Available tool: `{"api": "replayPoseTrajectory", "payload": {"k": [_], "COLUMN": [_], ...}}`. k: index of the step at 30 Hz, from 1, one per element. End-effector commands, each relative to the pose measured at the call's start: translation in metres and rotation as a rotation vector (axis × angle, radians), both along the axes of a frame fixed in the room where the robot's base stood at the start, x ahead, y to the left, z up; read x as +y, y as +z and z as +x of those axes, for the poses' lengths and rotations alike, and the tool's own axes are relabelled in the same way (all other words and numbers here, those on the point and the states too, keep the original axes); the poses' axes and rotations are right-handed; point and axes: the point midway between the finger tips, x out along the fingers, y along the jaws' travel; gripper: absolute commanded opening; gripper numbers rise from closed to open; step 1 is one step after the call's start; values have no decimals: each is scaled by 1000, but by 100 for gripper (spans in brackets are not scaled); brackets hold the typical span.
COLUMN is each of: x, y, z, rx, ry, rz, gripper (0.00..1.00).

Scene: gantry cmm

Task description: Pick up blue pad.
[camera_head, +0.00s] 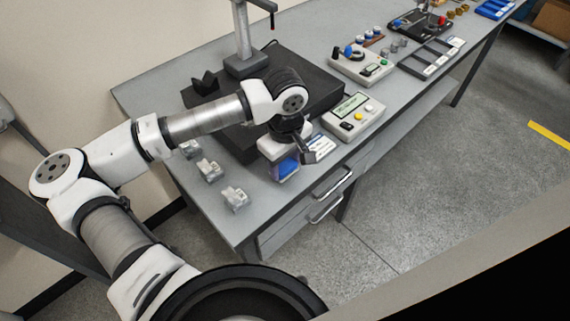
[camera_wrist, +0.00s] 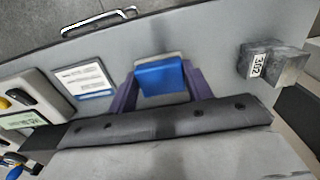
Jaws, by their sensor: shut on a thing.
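The blue pad (camera_wrist: 161,79) is a small blue block in the middle of the wrist view, between the two dark fingers of my gripper (camera_wrist: 160,86). My gripper is shut on it, with one finger at each side. In the head view, the blue pad (camera_head: 286,167) shows below my gripper (camera_head: 287,165) near the table's front edge. A pale grey piece shows along the pad's far edge in the wrist view. I cannot tell whether the pad touches the table.
Metal blocks (camera_head: 235,199) stand left of my gripper; one, labelled 302 (camera_wrist: 262,63), shows in the wrist view. A printed card (camera_wrist: 86,79) and a keypad box with a display (camera_head: 353,117) are on the other side. The dark slab (camera_head: 323,92) lies behind.

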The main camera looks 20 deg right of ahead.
Motion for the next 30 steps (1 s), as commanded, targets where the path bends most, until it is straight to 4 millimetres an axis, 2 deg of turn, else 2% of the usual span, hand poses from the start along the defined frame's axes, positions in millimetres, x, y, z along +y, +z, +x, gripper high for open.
{"api": "replayPoseTrajectory", "payload": {"k": [5,12,18,24,30], "x": [0,0,0,0,0], "y": [27,98,151,182,192], "z": [1,1,0,0,0], "rx": [-7,-7,-4,-2,0], "ry": [-1,1,0,-1,-1], "rz": [1,1,0,2,1], "gripper": [28,28,28,28,28]}}
